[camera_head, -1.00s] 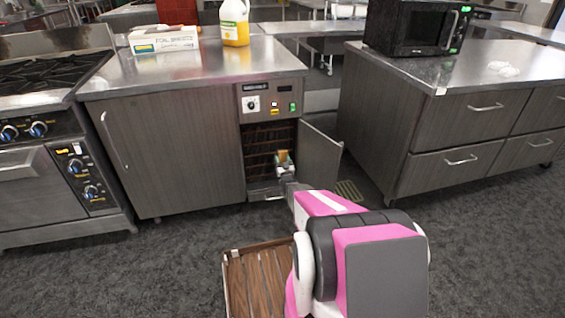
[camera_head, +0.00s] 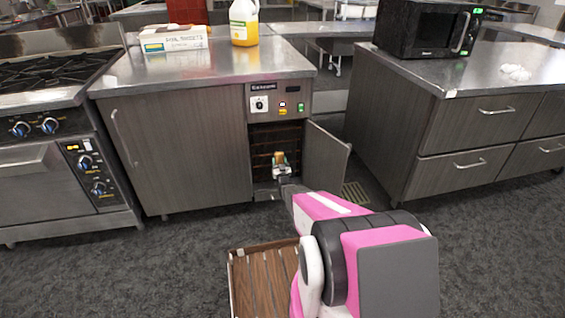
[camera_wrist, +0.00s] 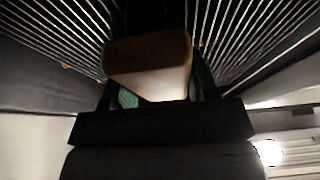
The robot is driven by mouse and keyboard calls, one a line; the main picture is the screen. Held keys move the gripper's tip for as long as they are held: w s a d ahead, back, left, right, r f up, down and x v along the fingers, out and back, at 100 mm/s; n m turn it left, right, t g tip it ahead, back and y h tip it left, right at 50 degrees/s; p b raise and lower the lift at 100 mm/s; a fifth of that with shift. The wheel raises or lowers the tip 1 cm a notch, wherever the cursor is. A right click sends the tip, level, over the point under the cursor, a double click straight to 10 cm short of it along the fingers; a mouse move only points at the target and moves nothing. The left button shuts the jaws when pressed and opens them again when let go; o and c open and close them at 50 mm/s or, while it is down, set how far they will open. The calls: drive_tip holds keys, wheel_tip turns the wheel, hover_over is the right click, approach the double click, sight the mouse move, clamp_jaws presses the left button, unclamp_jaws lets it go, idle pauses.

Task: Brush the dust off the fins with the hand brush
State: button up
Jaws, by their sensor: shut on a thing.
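My gripper (camera_head: 281,172) reaches into the open lower compartment of the cabinet (camera_head: 180,150). It is shut on the hand brush (camera_head: 279,158), whose tan body also shows in the wrist view (camera_wrist: 148,62). The brush's dark bristles point away from me and lie against or just before the fins. The fins (camera_wrist: 235,30) are thin pale metal strips fanning out across the top of the wrist view. In the head view the compartment inside is dark and brownish. I cannot tell whether bristles touch the fins, nor make out dust on them.
The cabinet door (camera_head: 326,160) stands open to the right of the compartment. A control panel (camera_head: 277,102) sits above it. A wooden slatted tray (camera_head: 262,285) is below my arm. A stove (camera_head: 60,140) stands left, a drawer counter (camera_head: 440,130) right.

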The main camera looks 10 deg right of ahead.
sight(288, 151)
drive_tip(key=shift+a, duration=3.25)
drive_tip(key=shift+c, duration=0.3)
drive_tip(key=shift+r, duration=1)
drive_tip(key=shift+d, duration=1.6)
drive_tip(key=shift+w+d, duration=0.15)
drive_tip(key=shift+d, duration=0.75)
drive_tip(key=shift+w+d, duration=0.1)
drive_tip(key=shift+d, duration=0.75)
drive_tip(key=shift+s+d, duration=0.15)
drive_tip(key=shift+d, duration=1.3)
drive_tip(key=shift+s+d, duration=0.1)
drive_tip(key=shift+d, duration=1.35)
drive_tip(key=shift+s, duration=0.1)
drive_tip(key=shift+s, duration=2.95)
drive_tip(key=shift+s, duration=0.1)
